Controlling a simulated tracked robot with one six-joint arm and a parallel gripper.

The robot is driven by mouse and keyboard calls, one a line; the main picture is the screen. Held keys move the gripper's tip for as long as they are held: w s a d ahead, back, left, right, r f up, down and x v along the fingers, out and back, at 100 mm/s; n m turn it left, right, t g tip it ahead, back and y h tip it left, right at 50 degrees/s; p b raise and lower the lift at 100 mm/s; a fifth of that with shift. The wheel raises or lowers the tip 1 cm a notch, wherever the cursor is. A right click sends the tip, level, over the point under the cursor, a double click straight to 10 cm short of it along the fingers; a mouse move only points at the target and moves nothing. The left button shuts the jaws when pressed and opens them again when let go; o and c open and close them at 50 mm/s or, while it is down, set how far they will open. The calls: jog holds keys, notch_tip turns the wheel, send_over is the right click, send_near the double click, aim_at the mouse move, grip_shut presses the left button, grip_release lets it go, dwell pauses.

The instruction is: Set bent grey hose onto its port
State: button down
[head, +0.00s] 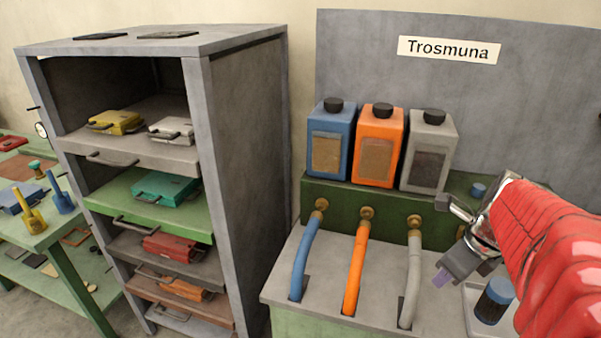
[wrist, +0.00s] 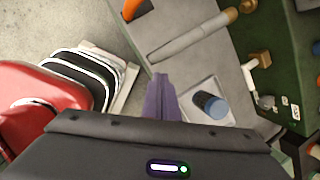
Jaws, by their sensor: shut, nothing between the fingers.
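The grey hose (head: 413,265) rises from a slot in the grey bench top and curves at its upper end to a brass port (head: 414,222) on the green block. It also shows in the wrist view (wrist: 190,40), with its tan end close to a brass fitting (wrist: 248,5). I cannot tell whether the end is fully seated. The fingers (wrist: 160,88) are together and empty in the wrist view.
Blue (head: 304,258) and orange (head: 357,265) hoses run to their own ports on the left. Blue, orange and grey canisters (head: 429,150) stand behind. A blue-capped dark jar (head: 494,300) sits on a white tray right of my gripper. A tall shelf (head: 235,150) stands left.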

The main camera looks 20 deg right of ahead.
jog(key=m, duration=0.1)
jog(key=s+d+f+m, duration=0.1)
jog(key=m, duration=0.1)
jog(key=f+m, duration=0.1)
jog(key=shift+s+d+m, duration=0.25)
jog(key=shift+m, duration=0.15)
jog(key=shift+f, duration=0.1)
send_near(416, 294)
notch_tip(416, 294, down, 4)
jog(key=s, duration=0.3)
jog(key=shift+w+d+f, duration=0.1)
jog(key=shift+w+f, duration=0.15)
jog(key=shift+w, duration=0.55)
jog(key=shift+w+d+f, duration=0.1)
jog(key=shift+w+f, duration=0.1)
jog(key=shift+w, duration=0.55)
jog(key=shift+w+d+f, duration=0.1)
jog(key=shift+w+f, duration=0.15)
jog(key=shift+w, duration=0.55)
